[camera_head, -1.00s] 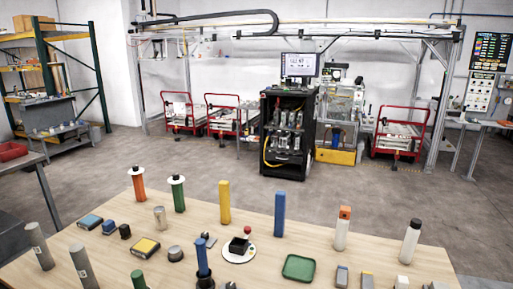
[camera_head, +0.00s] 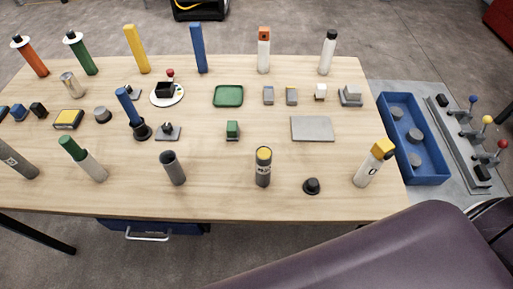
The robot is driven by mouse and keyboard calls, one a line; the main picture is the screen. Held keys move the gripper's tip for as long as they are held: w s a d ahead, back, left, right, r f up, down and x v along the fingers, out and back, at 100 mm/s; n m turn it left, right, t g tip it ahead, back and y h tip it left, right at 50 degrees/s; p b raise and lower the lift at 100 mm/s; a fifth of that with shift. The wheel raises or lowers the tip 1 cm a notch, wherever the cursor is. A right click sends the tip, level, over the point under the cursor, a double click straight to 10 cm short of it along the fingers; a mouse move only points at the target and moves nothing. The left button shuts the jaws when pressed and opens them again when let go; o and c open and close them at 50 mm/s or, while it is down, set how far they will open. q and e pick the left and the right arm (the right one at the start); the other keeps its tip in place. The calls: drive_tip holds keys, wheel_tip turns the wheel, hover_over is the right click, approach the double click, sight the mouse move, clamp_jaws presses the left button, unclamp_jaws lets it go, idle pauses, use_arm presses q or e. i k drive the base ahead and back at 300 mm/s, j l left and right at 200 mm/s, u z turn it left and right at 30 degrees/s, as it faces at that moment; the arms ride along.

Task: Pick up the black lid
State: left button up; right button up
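A small black lid (camera_head: 311,187) with a raised knob lies on the wooden table (camera_head: 225,197) near its front edge, right of centre. A dark grey cylinder with a yellow top (camera_head: 263,168) stands to its left. A white bottle with a yellow cap (camera_head: 373,163) stands tilted in view to its right. Neither of my grippers is in view. Nothing covers the lid.
A dark purplish surface (camera_head: 370,255) fills the lower right, close to the table's front edge. A blue tray (camera_head: 388,102) and a lever panel (camera_head: 470,140) are beyond the right edge. A grey plate (camera_head: 312,129) lies behind the lid. Bare wood surrounds the lid.

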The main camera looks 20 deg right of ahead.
sight(311, 186)
drive_tip(key=k+z, duration=0.1)
drive_tip(key=z, duration=1.05)
